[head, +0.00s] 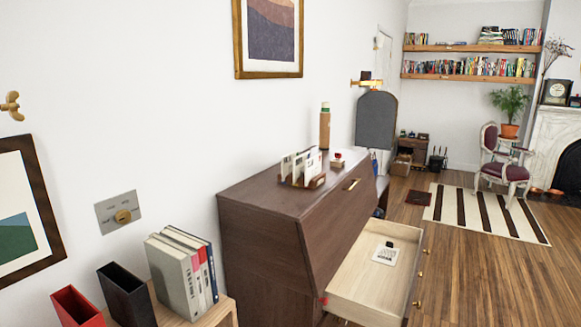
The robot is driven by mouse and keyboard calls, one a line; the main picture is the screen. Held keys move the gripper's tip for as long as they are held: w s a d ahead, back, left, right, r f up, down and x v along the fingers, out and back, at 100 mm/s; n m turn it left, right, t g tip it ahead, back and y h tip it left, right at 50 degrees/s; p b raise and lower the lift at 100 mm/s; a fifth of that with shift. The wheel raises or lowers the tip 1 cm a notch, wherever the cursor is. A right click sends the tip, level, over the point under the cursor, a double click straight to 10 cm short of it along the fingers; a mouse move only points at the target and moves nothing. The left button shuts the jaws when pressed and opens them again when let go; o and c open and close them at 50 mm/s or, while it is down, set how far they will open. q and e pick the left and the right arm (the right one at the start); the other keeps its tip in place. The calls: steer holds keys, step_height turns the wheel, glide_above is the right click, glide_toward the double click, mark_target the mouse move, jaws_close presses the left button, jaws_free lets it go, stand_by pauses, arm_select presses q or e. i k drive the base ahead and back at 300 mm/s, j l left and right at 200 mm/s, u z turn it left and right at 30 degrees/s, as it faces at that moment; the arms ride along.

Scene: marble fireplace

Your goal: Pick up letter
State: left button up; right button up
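Several white letters (301,162) stand upright in a brown letter holder (317,183) on top of the dark wood desk (258,198). A flat white paper piece with dark markings (385,254) lies inside the open drawer (359,291) of the desk; it is too small to tell whether it is a letter. Neither of my grippers shows in the head view.
A small red-topped item (338,160) and a tall brown cylinder (325,130) stand on the desk. The pulled-out drawer juts over the floor. Books (185,270) and bins (127,295) stand at the lower left. Wood floor (471,277) is clear right of the drawer.

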mark_target(287, 161)
steer(key=u, duration=1.55)
steer(key=i+l+u, duration=0.1)
steer(key=l, duration=0.25)
steer(key=i+l+u, duration=0.15)
steer(key=l, duration=0.25)
